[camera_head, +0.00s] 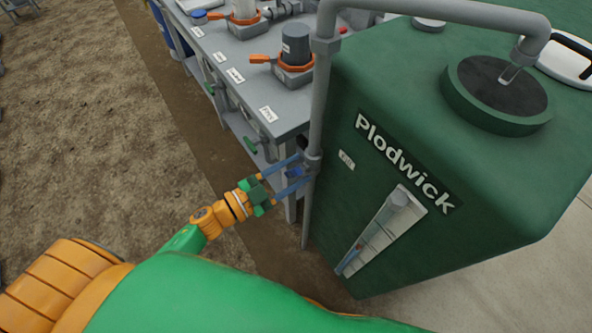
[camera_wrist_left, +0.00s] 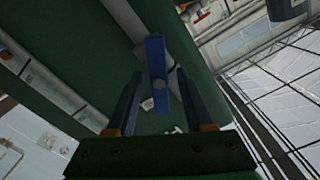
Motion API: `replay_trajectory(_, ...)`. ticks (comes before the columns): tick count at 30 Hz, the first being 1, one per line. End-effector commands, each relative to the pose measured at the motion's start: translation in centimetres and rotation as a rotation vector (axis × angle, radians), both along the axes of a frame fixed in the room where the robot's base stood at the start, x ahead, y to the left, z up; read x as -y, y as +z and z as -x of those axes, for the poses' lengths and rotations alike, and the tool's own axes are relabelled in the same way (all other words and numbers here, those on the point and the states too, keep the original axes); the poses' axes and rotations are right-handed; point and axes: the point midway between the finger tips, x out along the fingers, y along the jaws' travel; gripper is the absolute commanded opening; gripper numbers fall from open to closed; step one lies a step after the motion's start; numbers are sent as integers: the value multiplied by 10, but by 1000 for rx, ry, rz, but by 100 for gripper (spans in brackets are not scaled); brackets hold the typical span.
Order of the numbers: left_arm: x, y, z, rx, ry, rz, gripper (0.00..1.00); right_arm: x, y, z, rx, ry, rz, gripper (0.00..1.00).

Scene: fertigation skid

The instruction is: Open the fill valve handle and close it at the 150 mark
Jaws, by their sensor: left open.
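The blue fill valve handle (camera_head: 296,172) is on the grey pipe at the near left side of the green tank (camera_head: 450,110). In the left wrist view it is a blue bar (camera_wrist_left: 156,55) seen between the fingertips. My left gripper (camera_head: 300,170) is open, its two blue fingers reaching to either side of the handle; whether they touch it cannot be told. The sight gauge (camera_head: 385,230) is a pale strip on the tank front, with a little blue near its bottom; its marks are too small to read. My right gripper is not in view.
A grey bench (camera_head: 225,45) with orange-handled valves (camera_head: 290,62) and small green handles (camera_head: 252,144) stands left of the tank. The grey vertical pipe (camera_head: 318,110) runs close to my left fingers. Bare soil (camera_head: 100,130) lies open at the left.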

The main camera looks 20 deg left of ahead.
Motion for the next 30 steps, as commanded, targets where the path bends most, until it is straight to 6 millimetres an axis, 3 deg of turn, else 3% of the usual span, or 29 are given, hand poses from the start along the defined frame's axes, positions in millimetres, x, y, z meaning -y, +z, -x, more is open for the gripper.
replay_trajectory(5, 0, 0, 0, 0, 0, 0, 52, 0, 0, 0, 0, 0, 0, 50)
replay_trajectory(11, 0, 0, 0, -1, 0, 1, 0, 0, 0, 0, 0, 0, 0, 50)
replay_trajectory(22, 0, -1, 0, 21, 0, -27, 0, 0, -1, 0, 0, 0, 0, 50)
replay_trajectory(30, 1, -3, 1, 124, -1, -161, 0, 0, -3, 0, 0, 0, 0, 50)
